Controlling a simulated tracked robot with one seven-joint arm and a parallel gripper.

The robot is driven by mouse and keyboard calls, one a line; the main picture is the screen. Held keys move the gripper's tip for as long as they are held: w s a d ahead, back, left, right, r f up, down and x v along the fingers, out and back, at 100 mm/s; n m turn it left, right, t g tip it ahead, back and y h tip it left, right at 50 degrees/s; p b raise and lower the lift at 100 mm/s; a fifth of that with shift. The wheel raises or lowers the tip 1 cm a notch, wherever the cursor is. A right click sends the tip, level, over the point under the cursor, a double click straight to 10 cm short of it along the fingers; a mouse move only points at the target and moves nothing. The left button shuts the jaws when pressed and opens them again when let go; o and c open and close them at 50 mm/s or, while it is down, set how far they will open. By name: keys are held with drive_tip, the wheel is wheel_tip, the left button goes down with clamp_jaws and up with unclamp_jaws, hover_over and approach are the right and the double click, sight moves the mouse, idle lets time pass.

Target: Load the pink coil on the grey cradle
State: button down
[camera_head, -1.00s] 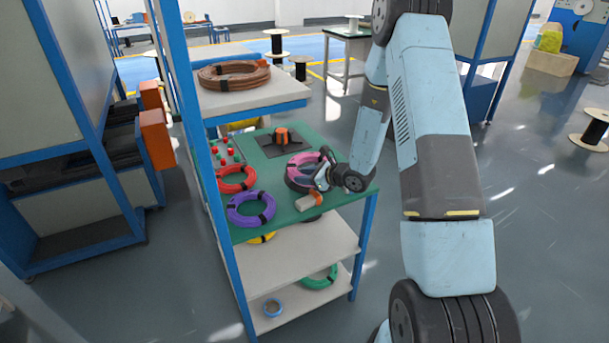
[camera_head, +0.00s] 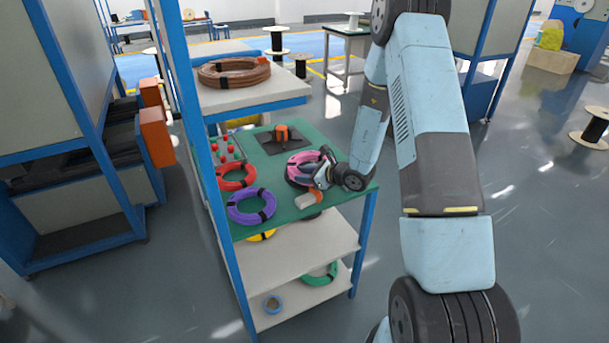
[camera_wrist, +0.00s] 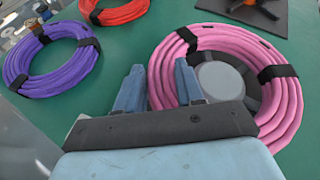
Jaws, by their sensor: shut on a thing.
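The pink coil (camera_head: 303,160) is over the right part of the green table; in the wrist view the pink coil (camera_wrist: 286,110) fills the right side, with black straps. My gripper (camera_head: 322,176) is at its near right side. In the wrist view my gripper (camera_wrist: 158,85) has one finger outside the ring and one inside, shut on the coil's near left strand. A round grey hub with dark parts, apparently the grey cradle (camera_wrist: 221,80), shows inside the ring. The coil surrounds it in this view; whether it rests fully on it I cannot tell.
A dark plate with an orange hub (camera_head: 282,134) lies behind. A purple coil (camera_head: 251,207) and red coil (camera_head: 237,177) lie to the left. An orange and white cylinder (camera_head: 308,200) is at the front. A blue post (camera_head: 208,170) and upper shelf with a brown coil (camera_head: 233,72) stand left.

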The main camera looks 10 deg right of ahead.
drive_tip(key=c, duration=0.6)
unclamp_jaws()
drive_tip(key=shift+f, duration=0.1)
drive_tip(key=shift+r, duration=4)
